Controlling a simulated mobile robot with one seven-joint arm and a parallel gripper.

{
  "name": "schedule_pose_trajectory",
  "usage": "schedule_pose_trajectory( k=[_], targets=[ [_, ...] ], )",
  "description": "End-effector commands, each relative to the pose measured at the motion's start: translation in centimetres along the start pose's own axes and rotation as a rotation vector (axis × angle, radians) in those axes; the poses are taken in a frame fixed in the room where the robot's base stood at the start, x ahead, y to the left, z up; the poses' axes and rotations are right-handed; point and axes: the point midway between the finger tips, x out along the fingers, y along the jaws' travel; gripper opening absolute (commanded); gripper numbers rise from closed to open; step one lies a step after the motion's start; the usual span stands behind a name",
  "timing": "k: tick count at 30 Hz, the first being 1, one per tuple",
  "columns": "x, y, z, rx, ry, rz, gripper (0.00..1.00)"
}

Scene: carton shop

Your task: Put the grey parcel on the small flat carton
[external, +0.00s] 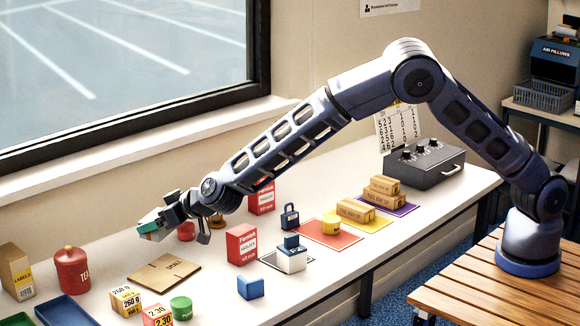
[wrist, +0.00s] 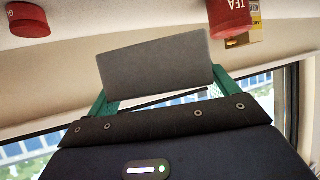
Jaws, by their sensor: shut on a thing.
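The grey parcel (wrist: 155,68) is a plain flat-faced block, seen between the green fingers of my gripper (wrist: 160,92) in the wrist view. In the external view my gripper (external: 152,227) is in the air above the far left part of the table, behind and above the small flat carton.
A red tea tin (external: 72,270) and a blue tray (external: 66,309) are left of the carton. Printed cubes (external: 126,299), a green tin (external: 181,308) and a blue cube (external: 250,288) are in front. A red box (external: 241,244) stands to the right.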

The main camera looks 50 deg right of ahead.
Motion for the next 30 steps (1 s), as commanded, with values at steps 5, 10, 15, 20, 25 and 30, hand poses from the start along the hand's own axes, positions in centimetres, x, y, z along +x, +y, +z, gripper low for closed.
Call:
schedule_pose_trajectory(
  k=[5,10,15,20,25,30],
  targets=[
    [1.9,0.1,3.5,-0.002,-0.002,0.002,0.58],
    [3.0,0.1,5.4,-0.001,0.000,0.001,0.58],
    [3.4,0.0,6.1,0.000,0.001,0.001,0.58],
    [4.2,0.1,7.5,-0.001,-0.001,0.001,0.58],
    [5.2,0.0,9.4,0.000,0.000,0.001,0.58],
    [5.3,0.0,9.7,0.000,0.001,0.000,0.58]
  ],
)
